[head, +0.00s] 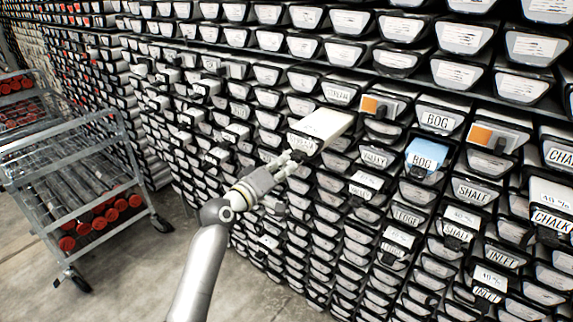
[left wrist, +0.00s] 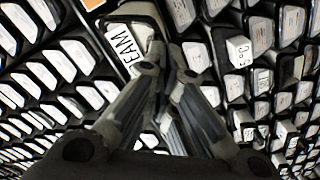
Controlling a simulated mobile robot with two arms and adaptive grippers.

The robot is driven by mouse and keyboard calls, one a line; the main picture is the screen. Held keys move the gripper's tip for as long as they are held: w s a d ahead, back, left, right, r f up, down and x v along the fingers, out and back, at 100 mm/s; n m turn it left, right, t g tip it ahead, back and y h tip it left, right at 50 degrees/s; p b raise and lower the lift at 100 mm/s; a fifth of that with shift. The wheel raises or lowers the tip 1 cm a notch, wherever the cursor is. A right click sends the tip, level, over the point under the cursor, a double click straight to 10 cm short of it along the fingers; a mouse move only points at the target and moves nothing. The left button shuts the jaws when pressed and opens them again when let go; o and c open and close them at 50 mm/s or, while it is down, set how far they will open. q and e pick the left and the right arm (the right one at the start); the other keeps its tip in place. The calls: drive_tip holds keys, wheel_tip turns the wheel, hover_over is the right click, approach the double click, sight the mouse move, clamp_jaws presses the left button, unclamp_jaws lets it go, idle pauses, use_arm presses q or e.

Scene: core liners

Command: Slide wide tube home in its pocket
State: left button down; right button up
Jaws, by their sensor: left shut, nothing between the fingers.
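The pocket behind the tube is hidden. My right gripper is not in view.
The rack wall (head: 290,105) is packed with pale-labelled ends. A metal cart (head: 78,165) with red-capped tubes stands at left. Floor is open between cart and rack.

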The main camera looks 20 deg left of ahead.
use_arm(q)
drive_tip(key=shift+w+d, duration=0.15)
drive_tip(key=shift+w, duration=0.2)
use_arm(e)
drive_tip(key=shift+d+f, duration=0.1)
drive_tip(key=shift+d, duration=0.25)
